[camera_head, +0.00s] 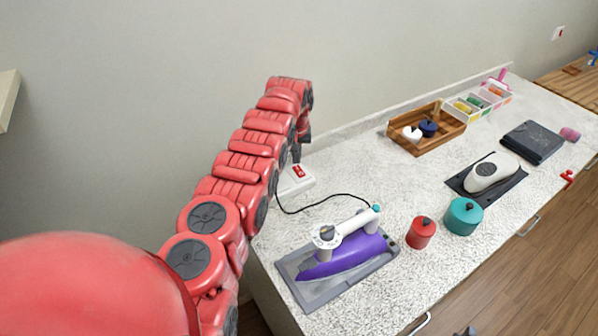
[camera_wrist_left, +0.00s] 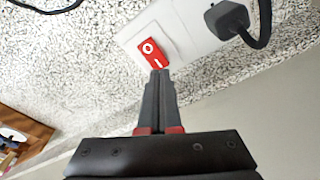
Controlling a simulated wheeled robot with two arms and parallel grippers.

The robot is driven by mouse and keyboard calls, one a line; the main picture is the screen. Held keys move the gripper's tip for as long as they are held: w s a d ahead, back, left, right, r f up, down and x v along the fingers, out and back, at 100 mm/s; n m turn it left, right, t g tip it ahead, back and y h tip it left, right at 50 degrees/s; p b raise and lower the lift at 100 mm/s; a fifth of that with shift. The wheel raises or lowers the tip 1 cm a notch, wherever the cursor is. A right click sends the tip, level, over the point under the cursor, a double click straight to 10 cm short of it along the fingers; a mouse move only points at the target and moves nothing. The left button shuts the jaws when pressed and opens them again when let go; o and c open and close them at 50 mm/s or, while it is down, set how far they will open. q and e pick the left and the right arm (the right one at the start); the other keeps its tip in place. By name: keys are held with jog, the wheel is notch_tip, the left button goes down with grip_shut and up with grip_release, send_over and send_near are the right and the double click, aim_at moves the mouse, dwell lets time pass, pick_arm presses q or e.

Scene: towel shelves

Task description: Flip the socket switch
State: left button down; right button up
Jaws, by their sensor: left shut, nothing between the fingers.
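The socket is a white block with a red rocker switch (camera_head: 299,171) on the speckled counter near the wall. The switch, marked O and I, also shows in the left wrist view (camera_wrist_left: 152,53). A black plug (camera_wrist_left: 228,19) sits in the socket beside the switch. My left gripper (camera_wrist_left: 161,73) is shut and empty, its fingertips at the I end of the switch. I cannot tell whether they touch it. In the head view my left arm hides most of this gripper (camera_head: 296,153). My right gripper is not in clear view.
A purple iron (camera_head: 345,258) stands on a grey tray in front of the socket, with its black cord (camera_head: 322,201) running to it. A red canister (camera_head: 421,232), a teal canister (camera_head: 463,216) and a wooden tray (camera_head: 437,143) are farther right.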

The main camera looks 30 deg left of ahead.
aim_at(297, 168)
pick_arm(q)
jog(key=shift+f+b, duration=0.7)
jog(key=shift+f, duration=0.3)
dwell(0.9)
jog(key=shift+r, duration=0.1)
notch_tip(297, 168, up, 2)
jog(key=shift+r+p, duration=0.2)
jog(key=shift+p, duration=0.85)
notch_tip(297, 168, up, 2)
jog(key=shift+p, duration=0.5)
jog(key=shift+r, duration=1.3)
